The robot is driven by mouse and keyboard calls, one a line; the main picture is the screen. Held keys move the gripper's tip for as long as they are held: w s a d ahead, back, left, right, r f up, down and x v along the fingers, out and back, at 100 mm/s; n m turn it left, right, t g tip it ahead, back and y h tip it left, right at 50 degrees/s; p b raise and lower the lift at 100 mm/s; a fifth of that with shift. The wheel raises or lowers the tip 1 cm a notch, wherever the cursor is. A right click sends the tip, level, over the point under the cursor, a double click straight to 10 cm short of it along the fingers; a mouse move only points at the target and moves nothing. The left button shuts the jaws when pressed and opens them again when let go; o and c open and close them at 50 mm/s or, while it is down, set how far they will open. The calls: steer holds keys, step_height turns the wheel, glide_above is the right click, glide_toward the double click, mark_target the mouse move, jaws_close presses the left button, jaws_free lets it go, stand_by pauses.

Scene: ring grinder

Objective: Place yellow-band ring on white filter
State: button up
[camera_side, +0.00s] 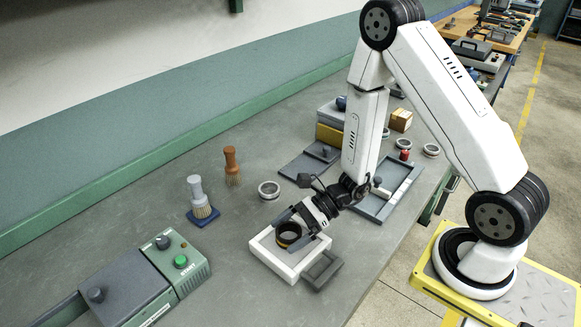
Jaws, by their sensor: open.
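The yellow-band ring (284,244) is dark with a yellow-orange band. It appears to lie on or just over a square white piece (263,250), which I take to be the white filter; I cannot tell whether they touch. My gripper (289,234) reaches down from the upper right, with its open jaws at the ring, one on each side. The jaws and ring hide part of the white piece's middle.
A small grey block (323,270) adjoins the white piece at right. A loose metal ring (269,189), two brushes (231,165) (200,198) and a green control box (178,262) stand nearby. A grey tray (398,188) lies behind my arm. The front bench is clear.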

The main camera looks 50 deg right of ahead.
steer(key=shift+r, duration=0.15)
steer(key=v, duration=1.2)
stand_by(0.7)
steer(key=s+a+n+g+h, duration=0.2)
steer(key=s+n+g+h, duration=0.4)
steer(key=n, duration=0.6)
steer(key=w+r+n+t+h, duration=0.3)
steer(key=w+r+n+h, duration=0.1)
steer(key=n, duration=0.6)
steer(key=w+h, duration=0.1)
steer(key=h, duration=0.1)
steer(key=shift+w+d+r+n+h, duration=0.25)
steer(key=shift+r+n+h, duration=0.05)
